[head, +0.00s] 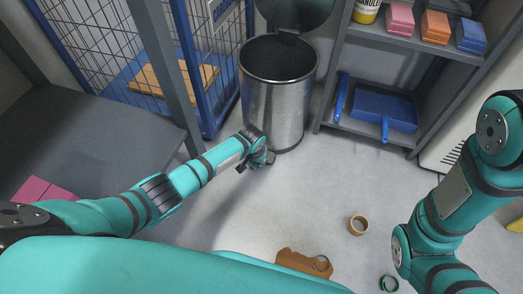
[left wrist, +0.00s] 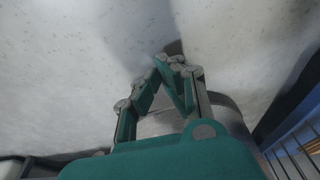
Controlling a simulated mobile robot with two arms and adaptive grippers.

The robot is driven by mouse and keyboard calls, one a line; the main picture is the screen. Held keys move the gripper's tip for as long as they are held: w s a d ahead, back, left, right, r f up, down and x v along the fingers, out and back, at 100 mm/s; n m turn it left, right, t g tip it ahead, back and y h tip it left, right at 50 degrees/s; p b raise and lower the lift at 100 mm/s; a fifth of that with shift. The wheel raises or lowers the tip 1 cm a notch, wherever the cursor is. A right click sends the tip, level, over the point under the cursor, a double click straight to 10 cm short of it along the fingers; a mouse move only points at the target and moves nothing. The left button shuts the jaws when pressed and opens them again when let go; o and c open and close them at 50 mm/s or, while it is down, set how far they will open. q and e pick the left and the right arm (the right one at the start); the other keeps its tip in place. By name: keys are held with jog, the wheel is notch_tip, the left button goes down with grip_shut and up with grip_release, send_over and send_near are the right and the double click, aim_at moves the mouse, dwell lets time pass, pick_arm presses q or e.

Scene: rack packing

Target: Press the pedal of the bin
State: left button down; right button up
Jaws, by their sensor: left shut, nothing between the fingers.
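The bin (head: 281,100) is a silver metal cylinder with a dark rim, standing on the floor at the top middle of the head view. Its lid (head: 297,12) is raised, and the dark inside shows. My left gripper (head: 262,161) is low at the bin's front left, close to its base. In the left wrist view the fingers (left wrist: 172,62) are shut together with nothing between them. A curved metal part of the bin (left wrist: 225,108) shows behind them. The pedal cannot be made out; the gripper covers that spot, and I cannot tell whether it touches the pedal.
A blue wire cage (head: 208,85) stands left of the bin. A grey shelf (head: 415,38) with a blue dustpan (head: 382,107) stands right. The middle floor is mostly clear.

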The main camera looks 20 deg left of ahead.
pick_arm(q)
jog(key=shift+r, duration=0.1)
jog(key=v, duration=1.2)
